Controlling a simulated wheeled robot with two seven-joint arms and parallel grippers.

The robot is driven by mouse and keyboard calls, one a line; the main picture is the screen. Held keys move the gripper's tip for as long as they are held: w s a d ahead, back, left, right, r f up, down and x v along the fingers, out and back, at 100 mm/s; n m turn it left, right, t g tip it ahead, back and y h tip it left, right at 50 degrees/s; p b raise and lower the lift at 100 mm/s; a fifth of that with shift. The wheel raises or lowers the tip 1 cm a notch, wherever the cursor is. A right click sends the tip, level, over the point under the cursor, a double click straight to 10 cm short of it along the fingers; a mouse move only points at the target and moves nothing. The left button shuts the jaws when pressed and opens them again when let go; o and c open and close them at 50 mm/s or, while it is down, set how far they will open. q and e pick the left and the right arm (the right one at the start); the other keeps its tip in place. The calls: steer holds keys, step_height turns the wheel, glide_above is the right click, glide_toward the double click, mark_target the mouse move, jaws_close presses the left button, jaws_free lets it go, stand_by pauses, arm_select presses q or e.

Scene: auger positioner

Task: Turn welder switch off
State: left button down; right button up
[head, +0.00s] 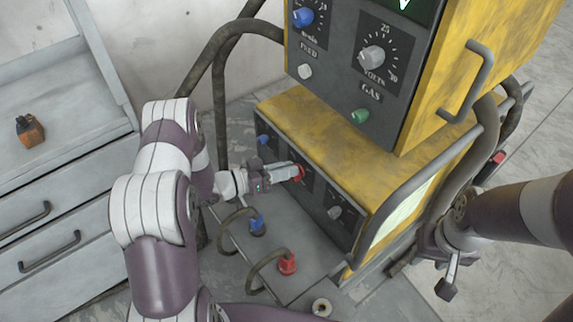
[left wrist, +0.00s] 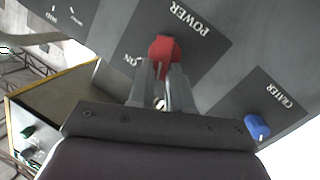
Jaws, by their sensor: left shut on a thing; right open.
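The red power switch (head: 300,172) is a knob on the dark lower front panel of the yellow welder (head: 330,143). In the left wrist view the red knob (left wrist: 165,49) sits on a dark plate lettered POWER, with ON beside it. My left gripper (head: 291,171) reaches the panel from the left and is shut on the knob; its two fingers (left wrist: 163,75) flank it in the left wrist view. The knob's exact angle is hard to tell. My right gripper (head: 425,277) is open and empty, right of the welder.
Blue (head: 257,226) and red (head: 287,263) cable plugs are on the ledge below the panel. A blue crater knob (left wrist: 257,127) is near the power switch. A grey drawer cabinet (head: 60,200) stands left, with a small orange-black object (head: 30,131) on it.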

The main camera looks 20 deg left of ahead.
arm_select(q)
steer(key=shift+w+a+f+n+h+p, duration=0.1)
steer(key=shift+n+h+p, duration=0.1)
steer(key=shift+n, duration=0.45)
steer(key=shift+a+f+n+h+p, duration=0.1)
steer(key=shift+n+h, duration=0.1)
steer(key=shift+n, duration=0.5)
steer(key=shift+w+a+f+n+h+p, duration=0.1)
steer(key=shift+n+h, duration=0.1)
steer(key=shift+n, duration=0.45)
steer(key=c, duration=1.1)
jaws_free()
steer(key=shift+o, duration=0.2)
steer(key=p+v, duration=0.1)
steer(key=v, duration=1.1)
steer(key=shift+s+a, duration=0.2)
steer(key=shift+s, duration=0.1)
steer(key=shift+f, duration=0.2)
